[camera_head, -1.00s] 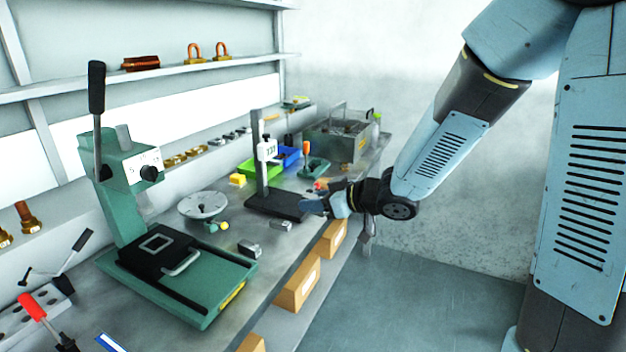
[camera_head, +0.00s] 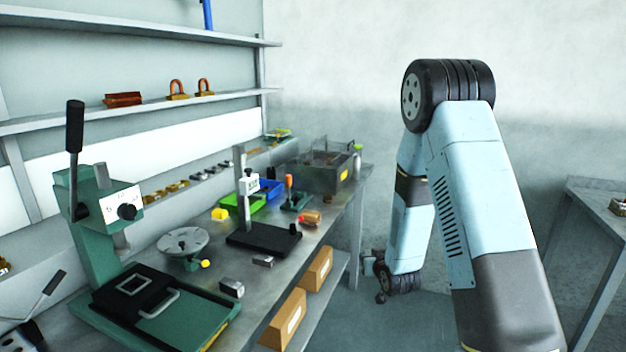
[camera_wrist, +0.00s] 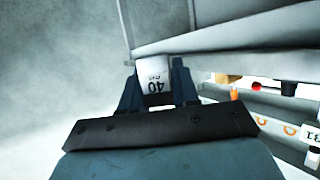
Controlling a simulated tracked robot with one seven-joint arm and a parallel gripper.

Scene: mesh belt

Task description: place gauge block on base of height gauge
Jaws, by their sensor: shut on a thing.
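My gripper (camera_wrist: 155,90) is shut on a light metal gauge block (camera_wrist: 153,72), which shows an upside-down "40" in the wrist view. In the head view my gripper (camera_head: 381,288) hangs low beyond the front edge of the bench, apart from it; the block cannot be made out there. The height gauge (camera_head: 246,190) stands on the bench to the left, with an upright column and a white display. Its flat black base (camera_head: 262,239) looks bare, with a small knob at its right end. Part of the gauge's display (camera_wrist: 312,134) shows at the wrist view's right edge.
Two small metal blocks (camera_head: 231,287) (camera_head: 263,261) lie in front of the base. A green press (camera_head: 110,220) and round plate (camera_head: 183,242) stand left. Bins and a metal tank (camera_head: 325,172) are behind. Cardboard boxes (camera_head: 318,268) sit on the lower shelf. Open floor lies right.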

